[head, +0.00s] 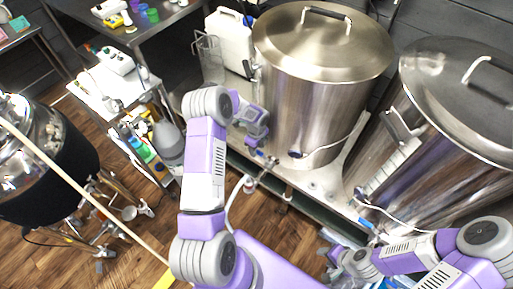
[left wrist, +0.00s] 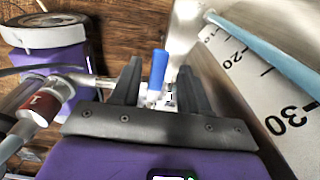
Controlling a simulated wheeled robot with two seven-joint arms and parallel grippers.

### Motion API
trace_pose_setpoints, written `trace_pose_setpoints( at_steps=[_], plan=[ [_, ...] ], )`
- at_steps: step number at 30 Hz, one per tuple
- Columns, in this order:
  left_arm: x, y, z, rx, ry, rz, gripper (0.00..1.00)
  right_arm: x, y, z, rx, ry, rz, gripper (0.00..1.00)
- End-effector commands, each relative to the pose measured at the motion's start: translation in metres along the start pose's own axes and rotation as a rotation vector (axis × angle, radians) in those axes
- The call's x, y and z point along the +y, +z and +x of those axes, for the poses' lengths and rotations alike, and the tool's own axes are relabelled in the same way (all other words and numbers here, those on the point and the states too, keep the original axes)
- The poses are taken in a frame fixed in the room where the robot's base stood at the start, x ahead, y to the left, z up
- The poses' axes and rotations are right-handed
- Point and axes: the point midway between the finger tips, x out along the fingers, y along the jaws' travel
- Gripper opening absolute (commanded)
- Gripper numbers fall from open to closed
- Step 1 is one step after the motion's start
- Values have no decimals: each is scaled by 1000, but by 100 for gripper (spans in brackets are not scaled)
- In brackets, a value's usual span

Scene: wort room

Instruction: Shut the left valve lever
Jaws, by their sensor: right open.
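The left valve lever has a blue handle (left wrist: 159,68), seen in the left wrist view between my left gripper's fingers and a little beyond their tips. In the head view its blue end (head: 259,153) shows small, low at the front of the left steel kettle (head: 310,100). My left gripper (head: 262,146) is close to it, and its spread fingers also show in the left wrist view (left wrist: 159,85). I cannot tell whether either finger touches the handle. My right gripper (head: 328,243) is open, below the right kettle's blue valve lever (head: 367,224).
The right kettle (head: 440,140) stands beside the left one on a metal stand. A pale hose (head: 232,200) hangs below the left valve. A white canister (head: 228,45) stands behind my left arm. A cart with bottles (head: 115,85) and a dark vessel (head: 45,165) are to the left.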

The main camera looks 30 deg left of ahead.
Motion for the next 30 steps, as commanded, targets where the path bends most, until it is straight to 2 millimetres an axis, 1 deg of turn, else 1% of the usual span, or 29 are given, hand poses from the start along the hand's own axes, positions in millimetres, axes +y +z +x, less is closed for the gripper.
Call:
trace_pose_setpoints(
  at_steps=[8, 11, 18, 21, 25, 30],
  plan=[
    [0, 0, -1, 1, 1, -4, 45, 0, 0, 0, 0, 0, 0, 45],
    [0, 0, -10, 1, 0, -4, 45, -1, 0, -3, 0, 0, 0, 45],
    [0, 0, -52, 0, -1, -3, 45, -5, 1, -14, 0, 0, 0, 45],
    [0, 0, -65, 0, -1, -3, 45, -6, 1, -16, 0, 0, 0, 45],
    [0, 0, -75, 1, -1, -3, 45, -7, 1, -18, 0, 0, 0, 45],
    [0, 0, -76, 1, 0, -2, 45, -7, 1, -18, 0, 0, 0, 45]
  ],
)
